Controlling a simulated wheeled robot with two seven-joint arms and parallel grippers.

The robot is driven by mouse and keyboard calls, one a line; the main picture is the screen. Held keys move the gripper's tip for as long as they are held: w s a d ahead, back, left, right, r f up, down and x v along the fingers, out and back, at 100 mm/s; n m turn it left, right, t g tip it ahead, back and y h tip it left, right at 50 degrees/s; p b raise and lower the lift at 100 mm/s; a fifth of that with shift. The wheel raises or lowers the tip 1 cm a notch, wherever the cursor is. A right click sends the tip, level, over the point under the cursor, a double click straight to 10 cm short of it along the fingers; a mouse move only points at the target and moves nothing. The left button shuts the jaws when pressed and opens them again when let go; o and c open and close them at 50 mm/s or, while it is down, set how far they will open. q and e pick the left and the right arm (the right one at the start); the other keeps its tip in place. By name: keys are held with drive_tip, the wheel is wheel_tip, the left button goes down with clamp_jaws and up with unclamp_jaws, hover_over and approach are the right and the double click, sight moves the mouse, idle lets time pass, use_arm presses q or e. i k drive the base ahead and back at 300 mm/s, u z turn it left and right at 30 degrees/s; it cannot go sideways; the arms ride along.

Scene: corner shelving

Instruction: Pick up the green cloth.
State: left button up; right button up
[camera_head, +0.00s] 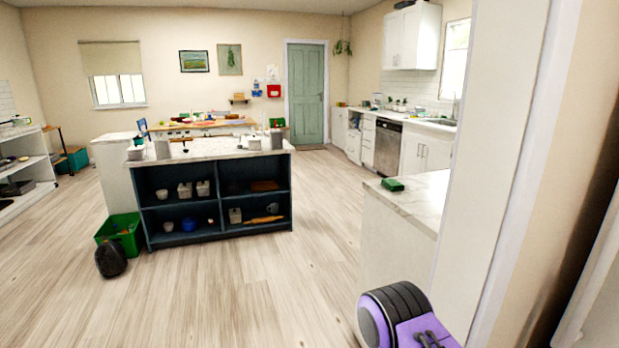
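A small green folded thing, which looks like the green cloth (392,184), lies on the near left corner of a white marble-look counter (432,192) at the right. It lies flat and nothing covers it. Neither gripper shows in the head view. A purple and black part of my own body shows at the bottom right, below the counter and apart from the cloth.
A dark blue island (150,208) with shelves stands mid-left, with a green bin (121,232) and a black rounded object (111,260) beside it. A white wall edge (497,150) stands close at right. The wooden floor (270,290) is clear in the middle.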

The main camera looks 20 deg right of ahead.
sight(392, 184)
drive_tip(key=u, duration=0.4)
drive_tip(key=i, duration=1.75)
drive_tip(key=z, duration=0.25)
drive_tip(key=i, duration=0.9)
drive_tip(key=z, duration=0.65)
